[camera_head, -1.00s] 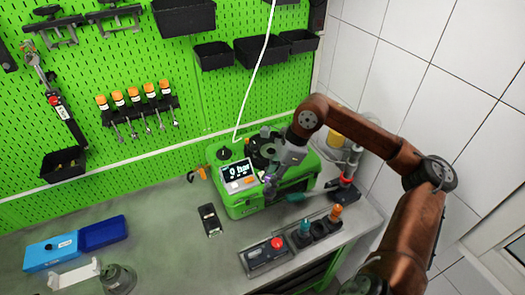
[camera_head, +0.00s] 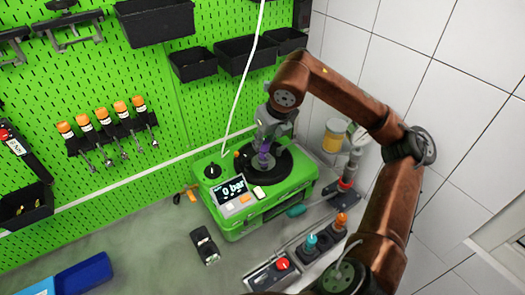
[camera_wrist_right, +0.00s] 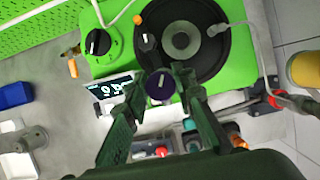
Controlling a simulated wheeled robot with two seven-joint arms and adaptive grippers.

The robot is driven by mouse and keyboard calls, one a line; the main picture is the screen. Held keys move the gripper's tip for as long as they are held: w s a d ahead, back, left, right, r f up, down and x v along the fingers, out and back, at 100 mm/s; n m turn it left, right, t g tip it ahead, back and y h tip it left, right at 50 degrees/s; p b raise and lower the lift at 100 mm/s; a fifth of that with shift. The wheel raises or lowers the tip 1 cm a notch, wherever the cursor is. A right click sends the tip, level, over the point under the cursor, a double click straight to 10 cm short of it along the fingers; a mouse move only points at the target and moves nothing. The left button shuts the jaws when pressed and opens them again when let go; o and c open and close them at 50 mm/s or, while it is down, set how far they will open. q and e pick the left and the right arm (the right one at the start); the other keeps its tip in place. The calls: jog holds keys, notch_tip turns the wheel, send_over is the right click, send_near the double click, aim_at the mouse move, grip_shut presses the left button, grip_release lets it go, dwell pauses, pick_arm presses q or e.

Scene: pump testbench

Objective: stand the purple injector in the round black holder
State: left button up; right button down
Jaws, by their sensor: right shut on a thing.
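My right gripper (camera_head: 262,145) points down over the green pump tester (camera_head: 245,214) and is shut on the purple injector (camera_head: 264,161). The injector is roughly upright in the head view, in front of the round black disc (camera_head: 283,165) on the tester. In the right wrist view the injector's dark purple top (camera_wrist_right: 160,87) sits between the fingers, and the disc, with a grey ring at its centre, lies beyond it. Whether the injector's lower end touches anything is hidden. Black holders at the bench front carry a teal injector (camera_head: 311,243) and an orange one (camera_head: 341,221). My left gripper is out of view.
The tester's display (camera_head: 231,189) reads 0 bar. A white cable hangs down to the tester. A red button box (camera_head: 280,266) and a black meter (camera_head: 205,245) lie on the bench.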

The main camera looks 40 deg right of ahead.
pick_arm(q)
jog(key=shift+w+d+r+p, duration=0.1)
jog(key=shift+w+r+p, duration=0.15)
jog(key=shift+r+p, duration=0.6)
pick_arm(e)
jog(key=w+d+f, duration=0.6)
jog(key=w+f, duration=0.1)
jog(key=f, duration=0.4)
jog(key=shift+w, duration=0.15)
jog(key=shift+f, duration=0.1)
jog(key=shift+f+b, duration=0.3)
jog(key=shift+b, duration=0.05)
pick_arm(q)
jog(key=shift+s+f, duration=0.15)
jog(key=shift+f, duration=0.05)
pick_arm(e)
jog(key=c, duration=1.6)
grip_release()
jog(key=shift+r, duration=0.1)
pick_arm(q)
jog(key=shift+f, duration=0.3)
pick_arm(e)
jog(key=v, duration=1.2)
jog(key=shift+r, duration=0.25)
